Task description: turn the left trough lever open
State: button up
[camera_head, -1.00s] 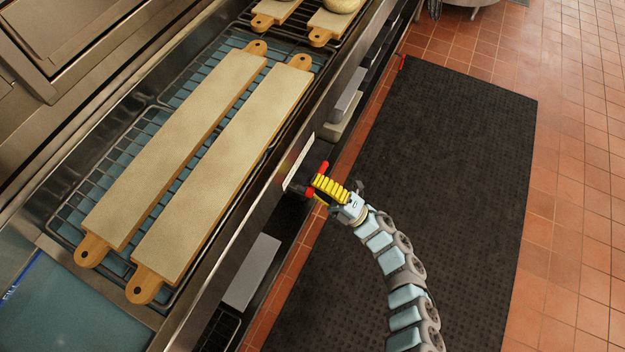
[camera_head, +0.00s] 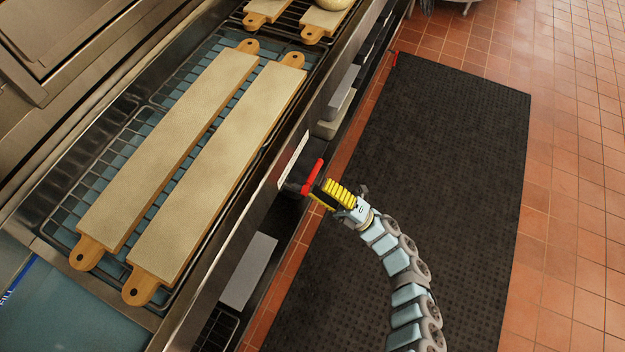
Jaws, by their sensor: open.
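A red lever (camera_head: 313,176) juts out from the front of the steel trough counter, near the picture's centre, and slants up to the right. My gripper (camera_head: 322,194), with yellow ribbed fingers, is open at its right side. The fingertips are very close to the lever; whether they touch it I cannot tell. A second red lever (camera_head: 394,58) shows farther up along the same front, at the mat's far corner. The joint behind the near lever is dark and partly hidden.
Two long boards (camera_head: 165,150) lie on wire racks over the blue trough water. Below the counter edge (camera_head: 235,225) are a grey slab (camera_head: 249,270) and dark shelves. The black floor mat (camera_head: 440,170) beside my arm is clear.

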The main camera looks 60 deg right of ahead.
jog(key=shift+v, duration=2.1)
